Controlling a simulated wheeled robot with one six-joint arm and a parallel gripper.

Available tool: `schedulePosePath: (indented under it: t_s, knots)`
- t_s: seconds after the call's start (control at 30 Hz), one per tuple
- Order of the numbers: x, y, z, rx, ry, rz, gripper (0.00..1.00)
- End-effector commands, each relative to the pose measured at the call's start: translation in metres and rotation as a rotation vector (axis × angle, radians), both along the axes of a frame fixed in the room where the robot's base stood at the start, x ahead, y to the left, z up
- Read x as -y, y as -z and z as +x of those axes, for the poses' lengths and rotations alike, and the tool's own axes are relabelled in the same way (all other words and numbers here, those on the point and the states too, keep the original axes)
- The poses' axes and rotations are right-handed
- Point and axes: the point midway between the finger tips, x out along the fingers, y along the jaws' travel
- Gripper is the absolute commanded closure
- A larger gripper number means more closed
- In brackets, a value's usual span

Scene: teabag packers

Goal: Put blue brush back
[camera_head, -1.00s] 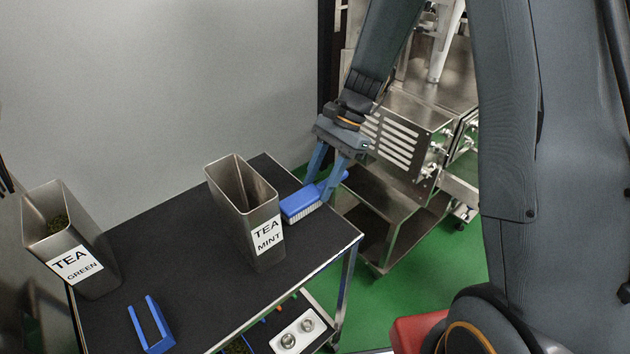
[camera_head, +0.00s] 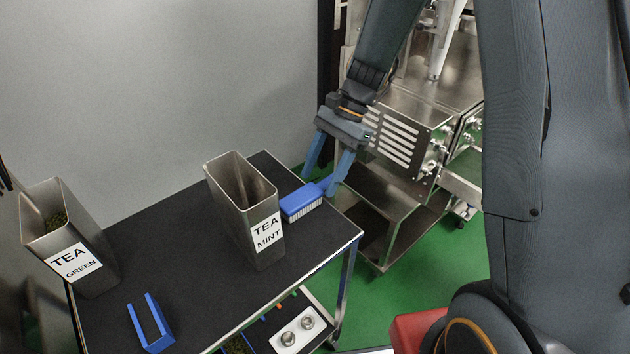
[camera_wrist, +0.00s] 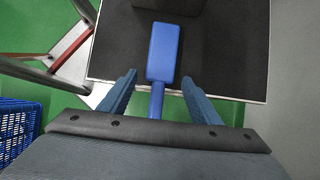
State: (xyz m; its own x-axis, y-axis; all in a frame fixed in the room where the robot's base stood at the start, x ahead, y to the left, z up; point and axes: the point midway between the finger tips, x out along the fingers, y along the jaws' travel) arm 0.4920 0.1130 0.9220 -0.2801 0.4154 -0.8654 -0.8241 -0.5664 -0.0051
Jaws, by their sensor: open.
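The blue brush (camera_head: 302,202) lies on the black cart top (camera_head: 190,235), near its back right edge and to the right of the mint tea bin. Its white bristles face down and its handle points right, toward the edge. My gripper (camera_head: 324,180) is open at the handle end. In the wrist view the brush (camera_wrist: 164,52) lies ahead, with its handle reaching back between the spread fingers of my gripper (camera_wrist: 158,92). The fingers stand apart from the handle on both sides.
A metal bin labelled TEA MINT (camera_head: 245,215) stands beside the brush. A TEA GREEN bin (camera_head: 65,240) and a blue bracket (camera_head: 152,328) are further left. A steel machine (camera_head: 405,140) stands behind right. A blue basket (camera_wrist: 18,130) shows in the wrist view.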

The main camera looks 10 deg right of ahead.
Motion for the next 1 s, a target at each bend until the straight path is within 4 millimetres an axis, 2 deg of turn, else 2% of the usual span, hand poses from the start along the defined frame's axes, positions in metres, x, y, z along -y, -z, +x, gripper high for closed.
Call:
schedulePosePath:
  t_s: [0.4,0.67,0.77,0.87,1.0]
  knots:
    - [0.035,-0.07,0.024,0.004,0.001,0.0,0.43]
    - [0.045,-0.088,0.026,0.011,-0.012,-0.007,0.43]
    - [0.054,-0.081,0.01,0.068,-0.083,-0.042,0.43]
    - [0.072,-0.066,-0.021,0.177,-0.236,-0.108,0.43]
    - [0.099,-0.044,-0.068,0.348,-0.525,-0.202,0.43]
